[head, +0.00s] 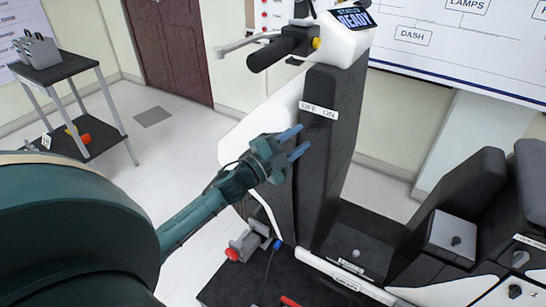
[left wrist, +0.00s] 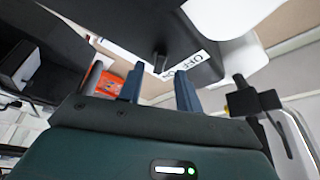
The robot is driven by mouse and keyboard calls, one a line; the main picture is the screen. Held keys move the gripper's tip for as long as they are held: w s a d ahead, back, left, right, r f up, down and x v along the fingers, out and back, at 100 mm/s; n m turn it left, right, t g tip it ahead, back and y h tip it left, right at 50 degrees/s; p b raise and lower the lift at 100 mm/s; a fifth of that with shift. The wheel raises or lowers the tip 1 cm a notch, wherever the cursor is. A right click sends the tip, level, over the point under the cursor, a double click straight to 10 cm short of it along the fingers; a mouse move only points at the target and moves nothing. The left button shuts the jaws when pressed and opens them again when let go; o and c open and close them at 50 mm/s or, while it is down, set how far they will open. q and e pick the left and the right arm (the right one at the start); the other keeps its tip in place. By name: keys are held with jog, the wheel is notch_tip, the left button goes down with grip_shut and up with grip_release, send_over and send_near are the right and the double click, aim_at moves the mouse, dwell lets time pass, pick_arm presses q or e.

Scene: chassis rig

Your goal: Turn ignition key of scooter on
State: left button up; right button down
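The scooter's dark front column (head: 325,165) stands in the middle of the head view, with a white OFF/ON label (head: 318,109) near its top. In the left wrist view, a small dark key (left wrist: 160,63) sticks out beside the label (left wrist: 184,61). The key is hard to make out in the head view. My left gripper (head: 302,138) is open and empty, just below the label at the column's face. In the left wrist view the key appears between its two blue fingers (left wrist: 160,86); I see no contact. My right gripper is not in view.
The handlebar grip (head: 272,53) and a display reading READY (head: 354,17) are above the column. The seat (head: 463,187) is at right. Clamps (head: 247,245) and a red tool (head: 290,301) lie on the dark platform below. A metal cart (head: 75,68) stands far left.

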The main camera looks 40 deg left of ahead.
pick_arm(q)
jog(key=b+v, duration=0.1)
jog(key=v, duration=0.9)
jog(key=shift+b, duration=0.35)
jog(key=shift+s, duration=0.1)
jog(key=s+d+f+n+g+y, duration=0.1)
jog(key=s+d+f+n+g, duration=0.3)
jog(key=d+f, duration=0.5)
jog(key=s+d+f+n+g+y, duration=0.1)
jog(key=s+d+f+n+g, duration=0.3)
jog(key=s+d+f+n, duration=0.4)
notch_tip(320, 180, down, 4)
jog(key=s+d, duration=0.1)
jog(key=s, duration=0.1)
jog(key=shift+s+n+g+y, duration=0.25)
jog(key=shift+n+g+y, duration=0.05)
jog(key=shift+n+g, duration=0.1)
jog(key=shift+r, duration=0.15)
